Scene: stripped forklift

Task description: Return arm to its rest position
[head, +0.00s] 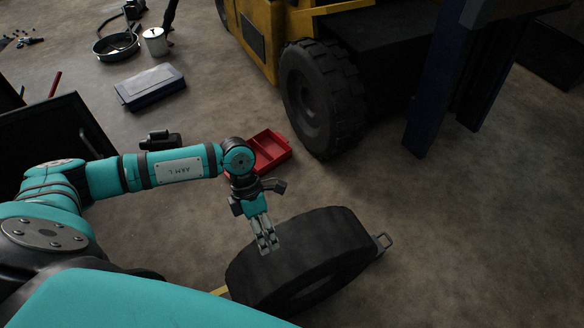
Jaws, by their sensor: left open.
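My left arm (180,167) comes in from the left and reaches to the middle of the head view, bent down at the wrist. My left gripper (268,247) is open, with its fingers pointing down, and nothing shows between them. It shows in front of the upper left part of a loose black tire (335,240); I cannot tell whether it touches the tire. My right gripper is not in view.
A red tray (268,150) lies just behind my left wrist. A yellow forklift (258,40) with a black wheel (322,98) and blue uprights (437,90) stands behind. A blue-grey case (150,86) lies at upper left.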

